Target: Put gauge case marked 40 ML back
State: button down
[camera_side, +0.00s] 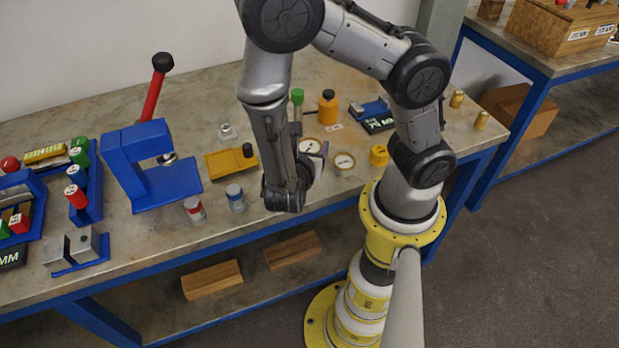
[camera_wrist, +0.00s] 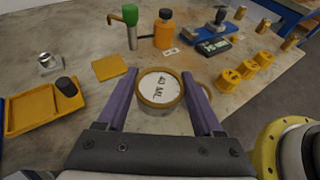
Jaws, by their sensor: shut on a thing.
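The gauge case marked 40 ML (camera_wrist: 160,87) is round, with a white face and a tan rim. In the wrist view it sits between the purple fingers of my gripper (camera_wrist: 162,108), its lettering tilted and facing the camera. My gripper is shut on it. In the side view the case (camera_side: 310,146) shows beside my gripper (camera_side: 318,158), partly hidden by my arm. I cannot tell whether its underside touches the bench. Another round white-faced case (camera_side: 344,161) lies just to the right; its marking is too small to read.
A yellow square plate (camera_wrist: 109,67) and a yellow tray (camera_wrist: 32,108) lie left of the case. A green-handled tool (camera_wrist: 131,26) and an orange bottle (camera_wrist: 164,29) stand behind it. Yellow knobbed parts (camera_wrist: 247,68) stand right. A blue press (camera_side: 150,165) stands farther left on the bench.

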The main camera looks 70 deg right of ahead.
jog(key=shift+f, duration=4)
jog(key=shift+c, duration=0.2)
grip_release()
jog(key=v, duration=1.2)
jog(key=s+d+r+m+t+y, duration=0.1)
jog(key=s+d+r+m+y, duration=0.1)
jog(key=r+m+y, duration=0.4)
jog(key=s+d+r+m+t+y, duration=0.1)
jog(key=r+m+y, duration=0.6)
jog(key=r+m, duration=0.7)
jog(key=shift+s+d+r+t, duration=0.45)
jog(key=shift+d+r, duration=0.3)
jog(key=shift+d, duration=0.5)
